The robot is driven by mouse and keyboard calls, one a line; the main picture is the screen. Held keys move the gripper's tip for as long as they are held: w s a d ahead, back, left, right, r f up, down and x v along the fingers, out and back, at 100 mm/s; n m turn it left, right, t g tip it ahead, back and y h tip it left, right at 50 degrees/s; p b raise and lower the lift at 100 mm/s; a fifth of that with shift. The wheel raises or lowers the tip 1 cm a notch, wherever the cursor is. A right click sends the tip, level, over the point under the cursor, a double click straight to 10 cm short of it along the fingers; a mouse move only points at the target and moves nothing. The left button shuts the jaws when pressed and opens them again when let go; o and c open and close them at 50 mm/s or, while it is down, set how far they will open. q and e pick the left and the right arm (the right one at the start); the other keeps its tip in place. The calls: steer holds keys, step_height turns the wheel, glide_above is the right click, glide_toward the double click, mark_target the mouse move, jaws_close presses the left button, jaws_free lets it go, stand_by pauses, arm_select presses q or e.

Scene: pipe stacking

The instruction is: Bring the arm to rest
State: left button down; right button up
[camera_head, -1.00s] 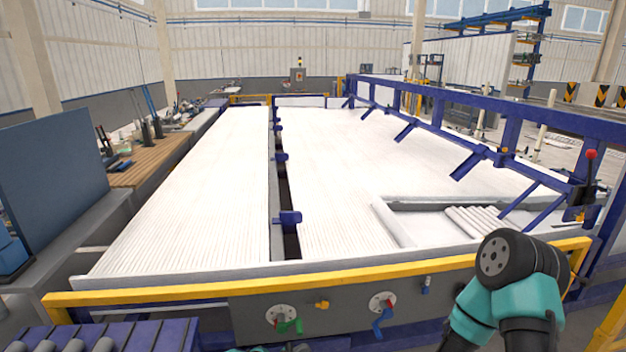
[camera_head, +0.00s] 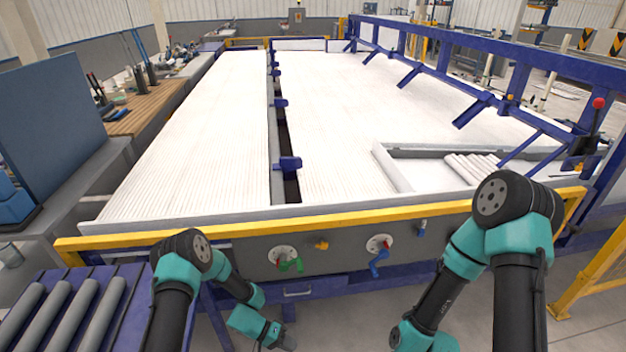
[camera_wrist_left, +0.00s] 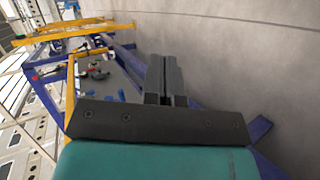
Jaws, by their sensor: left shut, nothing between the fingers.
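My left gripper (camera_head: 288,340) hangs low in the head view, in front of the machine's front panel and close to the bottom edge. In the left wrist view its two dark fingers (camera_wrist_left: 163,68) are together with nothing between them. My left arm's teal and black links reach down and to the right in the head view. My right arm stands folded at the right, and its gripper is out of the picture.
A long machine bed of white pipes (camera_head: 220,125) lies behind a yellow rail (camera_head: 330,222). Several grey pipes (camera_head: 75,312) lie on a blue rack at the lower left. Green (camera_head: 290,265) and blue valve handles (camera_head: 379,262) stick out from the front panel.

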arm_select(q)
steer(key=s+a+r+n+t+y, duration=0.3)
steer(key=s+a+r+y, duration=0.5)
steer(key=s+a+r, duration=0.4)
steer(key=s+a+n, duration=0.1)
steer(key=a, duration=0.1)
steer(key=shift+s+a+n+t, duration=0.35)
steer(key=shift+n+t, duration=0.05)
steer(key=c, duration=1.8)
jaws_free()
steer(key=shift+c, duration=0.2)
